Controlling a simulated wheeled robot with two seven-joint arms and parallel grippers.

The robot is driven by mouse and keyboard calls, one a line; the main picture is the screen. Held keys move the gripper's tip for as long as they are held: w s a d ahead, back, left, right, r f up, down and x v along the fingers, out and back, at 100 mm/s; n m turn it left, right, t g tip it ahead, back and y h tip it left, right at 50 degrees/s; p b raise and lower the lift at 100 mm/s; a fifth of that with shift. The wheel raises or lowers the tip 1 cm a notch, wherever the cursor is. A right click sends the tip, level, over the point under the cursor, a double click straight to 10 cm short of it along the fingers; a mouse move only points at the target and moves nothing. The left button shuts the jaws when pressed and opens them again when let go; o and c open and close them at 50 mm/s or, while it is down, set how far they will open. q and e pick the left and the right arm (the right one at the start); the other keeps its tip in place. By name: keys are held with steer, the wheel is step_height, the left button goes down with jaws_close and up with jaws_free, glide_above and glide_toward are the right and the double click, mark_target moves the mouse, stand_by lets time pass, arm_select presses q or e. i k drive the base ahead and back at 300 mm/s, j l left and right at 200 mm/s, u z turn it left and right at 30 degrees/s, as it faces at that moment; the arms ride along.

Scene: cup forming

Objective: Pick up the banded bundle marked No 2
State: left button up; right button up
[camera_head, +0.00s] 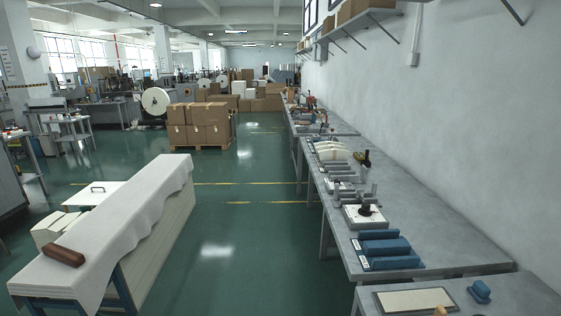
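Several cream curved bundles (333,153) lie side by side on the long grey bench at the right, well ahead of me. They look like stacked blanks; any bands or number marks on them are too small to read, so I cannot tell which is No 2. Neither of my grippers is in view.
The grey bench (450,235) runs along the right wall, with blue blocks (385,246) and a white plate with a dark knob (365,215) on its near part. A cloth-covered table (130,215) stands at the left. Green floor (240,255) is clear between them.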

mark_target(332, 153)
steer(key=i, duration=5.25)
steer(key=i+z, duration=0.15)
steer(key=z, duration=0.35)
steer(key=i+j+z, duration=0.15)
steer(key=z, duration=0.3)
steer(key=i+j+z, duration=0.1)
steer(key=z, duration=0.4)
steer(key=i+j+z, duration=0.1)
steer(key=j+z, duration=0.2)
steer(key=z, duration=0.15)
steer(key=j+z, duration=0.2)
steer(key=z, duration=0.3)
steer(key=i, duration=0.05)
